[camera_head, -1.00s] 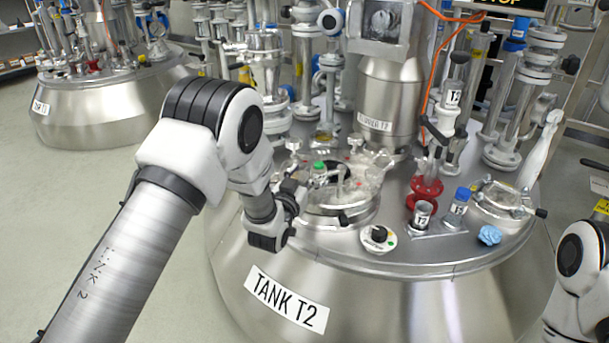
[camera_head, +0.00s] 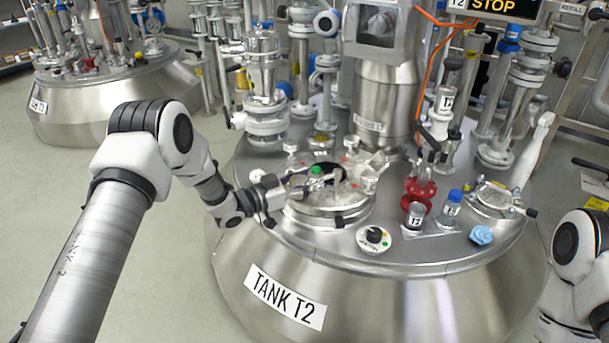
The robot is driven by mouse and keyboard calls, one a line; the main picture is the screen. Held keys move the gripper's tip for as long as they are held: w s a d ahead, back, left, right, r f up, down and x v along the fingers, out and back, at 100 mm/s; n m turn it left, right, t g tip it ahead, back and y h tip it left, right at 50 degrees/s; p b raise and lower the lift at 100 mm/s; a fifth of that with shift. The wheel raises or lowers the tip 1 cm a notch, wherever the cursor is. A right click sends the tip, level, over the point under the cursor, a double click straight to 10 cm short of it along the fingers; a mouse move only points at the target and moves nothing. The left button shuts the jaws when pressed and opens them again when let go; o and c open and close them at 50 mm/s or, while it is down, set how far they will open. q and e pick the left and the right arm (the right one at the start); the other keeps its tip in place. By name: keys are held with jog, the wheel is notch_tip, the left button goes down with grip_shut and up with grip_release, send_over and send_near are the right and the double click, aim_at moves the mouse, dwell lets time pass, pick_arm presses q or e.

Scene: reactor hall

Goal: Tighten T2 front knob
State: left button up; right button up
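Tank T2 (camera_head: 400,310) stands in the middle, with a round glass-topped hatch (camera_head: 330,208) on its lid. White clamp knobs stand around the hatch: one at the back left (camera_head: 291,150), one at the back (camera_head: 352,145) and one at the right (camera_head: 370,182). I cannot tell which is the front knob; a small dark part (camera_head: 338,221) shows at the hatch's front edge. My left gripper (camera_head: 284,189) is at the hatch's left rim, close to its fittings. Its fingers are too small and overlapped to tell whether they are open or touch anything. My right gripper is out of view.
A dial with a black knob (camera_head: 374,236), labelled vials (camera_head: 414,215), a blue crumpled item (camera_head: 481,235) and a red-based valve (camera_head: 419,190) sit right of the hatch. A tall steel column (camera_head: 388,100) rises behind it. Another tank (camera_head: 110,105) stands back left.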

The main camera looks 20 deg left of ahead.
pick_arm(q)
jog(key=m+g+h, duration=0.2)
jog(key=g+h, duration=0.1)
jog(key=shift+s+d+m, duration=0.1)
jog(key=shift+s+m, duration=0.05)
jog(key=shift+m, duration=0.25)
jog(key=m+g+h, duration=0.1)
jog(key=g, duration=0.1)
jog(key=shift+s+f+m+g+b, duration=0.1)
jog(key=shift+m+g+b, duration=0.25)
jog(key=shift+m+g, duration=0.05)
jog(key=shift+s+d+f+m+g+h+b, duration=0.1)
jog(key=shift+m+g+h+b, duration=0.2)
jog(key=shift+m+g+b, duration=0.25)
jog(key=shift+s+d+m+g+h+b, duration=0.1)
jog(key=shift+m+g+h+b, duration=0.2)
jog(key=shift+g, duration=0.35)
jog(key=m+g+b, duration=0.2)
jog(key=g, duration=0.1)
jog(key=shift+s+h, duration=0.1)
jog(key=shift+h, duration=0.2)
jog(key=shift+s+m+g+b, duration=0.1)
jog(key=shift+m+g+b, duration=0.25)
jog(key=shift+g+b, duration=0.25)
jog(key=shift+r+g, duration=0.25)
jog(key=shift+g, duration=0.05)
jog(key=shift+m, duration=0.3)
jog(key=shift+r, duration=0.1)
